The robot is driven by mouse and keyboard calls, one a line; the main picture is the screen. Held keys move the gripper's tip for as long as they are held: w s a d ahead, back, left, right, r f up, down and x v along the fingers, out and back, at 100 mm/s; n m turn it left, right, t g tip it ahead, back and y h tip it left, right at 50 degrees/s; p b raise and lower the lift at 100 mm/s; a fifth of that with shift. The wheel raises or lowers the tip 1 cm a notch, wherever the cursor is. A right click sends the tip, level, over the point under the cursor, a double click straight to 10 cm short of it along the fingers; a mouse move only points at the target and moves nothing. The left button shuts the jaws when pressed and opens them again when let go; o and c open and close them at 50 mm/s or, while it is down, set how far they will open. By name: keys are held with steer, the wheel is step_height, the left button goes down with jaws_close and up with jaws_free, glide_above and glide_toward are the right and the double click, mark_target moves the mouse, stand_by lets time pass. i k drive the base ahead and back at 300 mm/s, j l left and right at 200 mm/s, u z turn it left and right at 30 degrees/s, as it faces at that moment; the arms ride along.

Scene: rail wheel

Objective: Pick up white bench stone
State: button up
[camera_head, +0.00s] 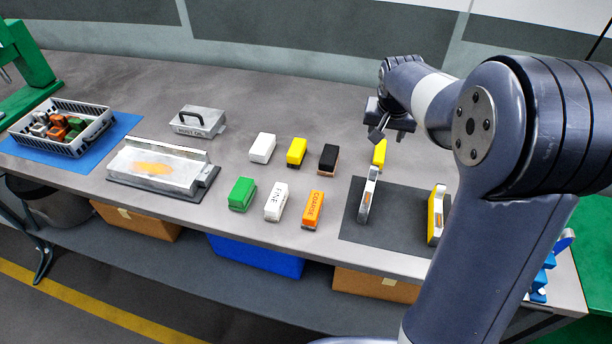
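A plain white block (262,148) lies on the grey bench in the back row, left of a yellow block. A second white block (276,202), with dark lettering that looks like "FINE", lies in the front row between a green and an orange block. I cannot tell from the view alone which of the two is the bench stone. My gripper (384,136) is above the bench, right of both white blocks and apart from them.
Near the white blocks are yellow (297,152), black (328,159), green (242,194) and orange (313,209) blocks.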

mark_target(277, 201)
steer(key=z, duration=1.3)
steer(key=u, duration=2.3)
